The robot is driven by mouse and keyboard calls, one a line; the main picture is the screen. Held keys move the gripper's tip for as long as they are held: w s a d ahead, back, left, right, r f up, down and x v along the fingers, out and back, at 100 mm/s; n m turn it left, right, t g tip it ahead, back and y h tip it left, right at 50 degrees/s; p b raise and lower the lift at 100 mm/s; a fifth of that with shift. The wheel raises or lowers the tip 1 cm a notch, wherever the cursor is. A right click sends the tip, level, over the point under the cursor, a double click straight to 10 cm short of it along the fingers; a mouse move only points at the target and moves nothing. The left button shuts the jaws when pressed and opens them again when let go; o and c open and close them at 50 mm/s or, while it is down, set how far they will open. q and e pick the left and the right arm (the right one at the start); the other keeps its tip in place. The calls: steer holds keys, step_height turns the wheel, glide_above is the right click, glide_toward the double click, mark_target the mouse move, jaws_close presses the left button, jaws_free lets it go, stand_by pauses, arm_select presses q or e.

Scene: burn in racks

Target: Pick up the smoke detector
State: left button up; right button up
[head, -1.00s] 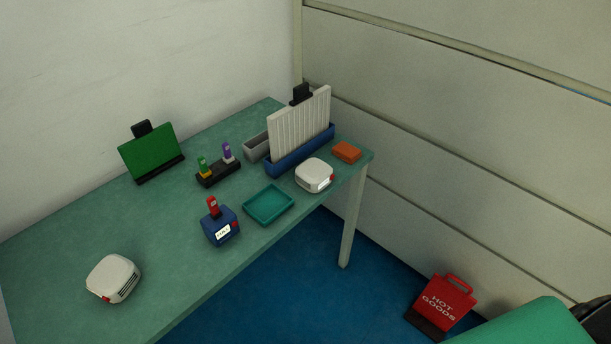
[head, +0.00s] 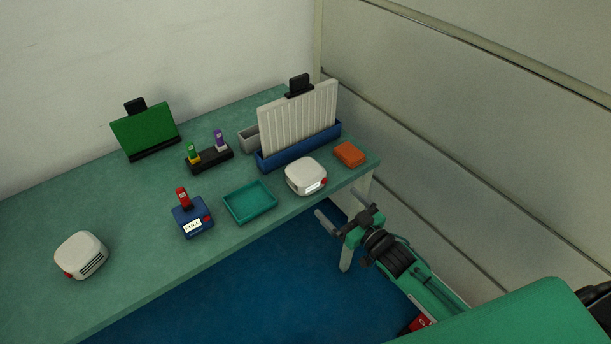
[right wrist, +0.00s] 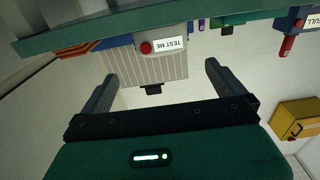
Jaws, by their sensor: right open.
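A white rounded box (head: 305,176) with a red button and a white label sits near the table's front edge, towards the right. In the right wrist view its label reads "TEST ME", upside down, and the box (right wrist: 152,62) shows between and beyond my fingers. A similar white box (head: 81,255) with dark slots and a red button sits at the table's left. The frames do not name either as the smoke detector. My right gripper (head: 340,207) is open and empty, off the front edge, right of and nearer than the labelled box; its fingers (right wrist: 160,78) are wide apart. My left gripper is not in view.
Near the labelled box are a teal tray (head: 251,202), an orange block (head: 348,154) and a blue rack (head: 267,162) with an upright ribbed panel. A blue device (head: 193,218) with a red stick stands left of the tray. A wall panel rises at the right.

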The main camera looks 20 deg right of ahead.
mark_target(309, 175)
steer(key=p+x, duration=0.1)
steer(key=x, duration=0.6)
steer(key=shift+w, duration=0.25)
steer(key=shift+w+a, duration=0.1)
steer(key=shift+w, duration=0.1)
steer(key=shift+w+a+r, duration=0.1)
steer(key=shift+w+a, duration=0.15)
steer(key=shift+w, duration=0.2)
steer(key=p+x, duration=0.1)
steer(key=x, duration=0.3)
steer(key=shift+w+a, duration=0.15)
steer(key=shift+a, duration=0.05)
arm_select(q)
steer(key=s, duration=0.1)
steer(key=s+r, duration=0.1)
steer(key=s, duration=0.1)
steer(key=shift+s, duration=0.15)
arm_select(e)
steer(key=shift+c, duration=0.4)
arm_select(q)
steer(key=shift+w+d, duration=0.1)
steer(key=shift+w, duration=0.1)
arm_select(e)
steer(key=c, duration=0.7)
